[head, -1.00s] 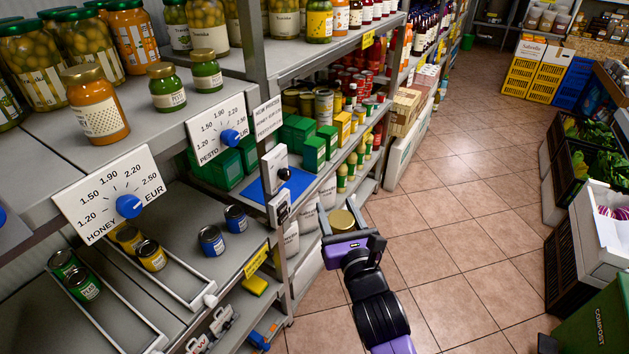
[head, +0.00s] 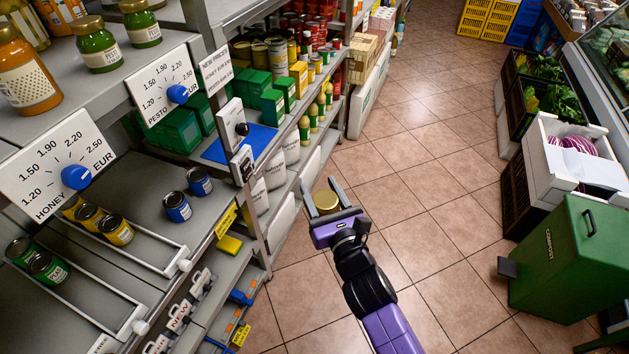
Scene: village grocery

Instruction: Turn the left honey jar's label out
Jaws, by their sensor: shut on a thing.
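My gripper (head: 320,189) is shut on a gold-lidded jar (head: 326,202), held over the aisle floor beside the shelving. Only the lid shows clearly, so I cannot tell its contents or which way a label faces. An orange jar (head: 25,78) with a gold lid stands on the upper left shelf, its pale dotted label showing. A honey price card (head: 55,170) with a blue dial (head: 76,176) hangs below that shelf. I cannot make out any jar marked as honey.
Two green jars (head: 97,45) stand by the orange one. Small blue tins (head: 177,207), yellow tins (head: 115,230) and green tins (head: 48,268) stand on the lower shelf with rails. A blue mat (head: 240,142) lies further along. The tiled floor (head: 430,230) is open; a green compost bin (head: 560,260) stands right.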

